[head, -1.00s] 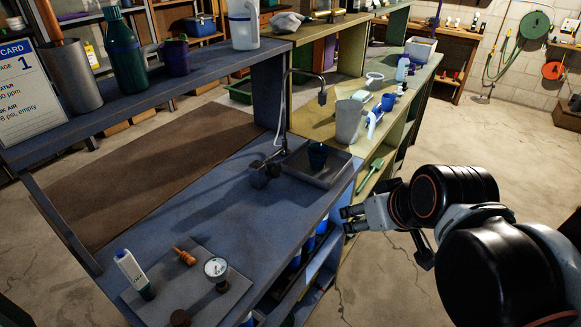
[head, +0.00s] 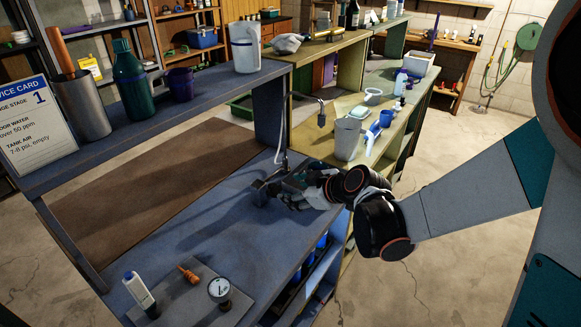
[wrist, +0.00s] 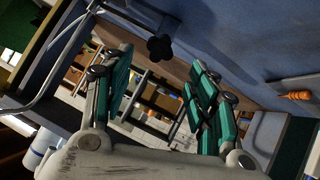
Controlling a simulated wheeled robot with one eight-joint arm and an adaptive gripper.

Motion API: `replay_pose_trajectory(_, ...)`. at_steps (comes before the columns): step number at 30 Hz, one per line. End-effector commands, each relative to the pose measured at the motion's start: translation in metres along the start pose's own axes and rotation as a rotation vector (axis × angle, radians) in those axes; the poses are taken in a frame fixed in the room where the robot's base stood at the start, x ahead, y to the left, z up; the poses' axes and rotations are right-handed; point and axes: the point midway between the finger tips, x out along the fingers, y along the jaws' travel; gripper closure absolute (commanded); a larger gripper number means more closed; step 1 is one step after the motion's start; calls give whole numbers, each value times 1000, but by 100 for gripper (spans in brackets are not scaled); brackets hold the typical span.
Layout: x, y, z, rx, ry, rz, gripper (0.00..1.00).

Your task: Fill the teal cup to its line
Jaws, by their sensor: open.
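My gripper (head: 284,192) reaches over the blue counter beside the tap's base and black knob (head: 260,192). In the wrist view its teal-padded fingers (wrist: 160,78) are spread with nothing between them. The black knob (wrist: 158,48) shows just beyond and between the fingertips, apart from them as far as I can tell. The tap spout (head: 321,112) hangs above my wrist in the head view. The teal cup and its line cannot be seen now. My gripper and arm cover the spot under the spout in the head view.
A white bottle (head: 140,294), an orange-handled tool (head: 188,273) and a gauge (head: 219,289) lie on the front of the counter. A grey pitcher (head: 347,138) stands on the yellow bench beyond. The middle of the blue counter (head: 215,235) is clear.

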Motion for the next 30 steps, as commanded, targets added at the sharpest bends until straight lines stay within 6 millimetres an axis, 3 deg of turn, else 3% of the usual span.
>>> replay_pose_trajectory(11, 26, -1, 0, -33, 21, -4, 47)
replay_pose_trajectory(28, 102, -2, -1, -33, 20, -4, 47)
replay_pose_trajectory(30, 100, -1, -2, -32, 20, -3, 60)
